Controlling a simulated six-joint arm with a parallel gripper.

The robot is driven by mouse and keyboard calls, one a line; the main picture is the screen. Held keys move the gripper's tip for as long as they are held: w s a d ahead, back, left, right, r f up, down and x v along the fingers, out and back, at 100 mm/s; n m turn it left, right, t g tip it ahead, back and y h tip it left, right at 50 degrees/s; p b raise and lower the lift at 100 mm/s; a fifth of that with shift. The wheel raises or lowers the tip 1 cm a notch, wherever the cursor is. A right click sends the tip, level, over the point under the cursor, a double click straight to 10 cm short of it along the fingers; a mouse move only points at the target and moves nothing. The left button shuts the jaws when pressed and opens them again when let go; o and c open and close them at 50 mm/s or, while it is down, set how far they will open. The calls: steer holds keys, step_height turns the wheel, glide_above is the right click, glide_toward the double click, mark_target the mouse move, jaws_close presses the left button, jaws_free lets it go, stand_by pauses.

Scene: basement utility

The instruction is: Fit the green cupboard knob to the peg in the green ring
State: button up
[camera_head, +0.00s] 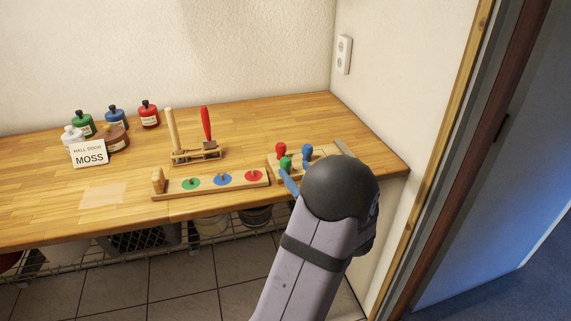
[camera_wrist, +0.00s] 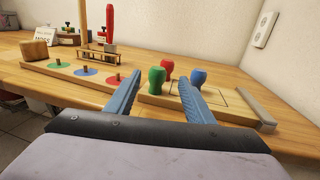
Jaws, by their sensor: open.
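The green cupboard knob (camera_head: 286,164) stands upright on a small wooden board, beside a red knob (camera_head: 281,149) and a blue knob (camera_head: 307,151). In the wrist view the green knob (camera_wrist: 156,80) shows between the two blue fingers of my gripper (camera_wrist: 158,92), which is open and empty. The fingers look short of the knob and do not touch it. The green ring (camera_head: 191,183) with a bare peg in its middle lies at the left of a long wooden strip (camera_head: 214,190). The strip also has a blue ring (camera_head: 222,179) and a red ring (camera_head: 253,175) with pegs.
Several paint bottles (camera_head: 149,113) and a card reading MOSS (camera_head: 89,154) stand at the back left. A wooden rack (camera_head: 197,154) holds two upright tools behind the strip. A wall with a socket (camera_head: 343,55) bounds the right. The bench's left front is clear.

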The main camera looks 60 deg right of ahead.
mark_target(288, 165)
steer(key=shift+f+p+x, duration=0.2)
steer(key=shift+p+x, duration=1)
steer(key=shift+x, duration=2.1)
steer(key=shift+w+a, duration=0.1)
steer(key=shift+a, duration=0.1)
steer(key=shift+c, duration=0.2)
steer(key=c, duration=1.1)
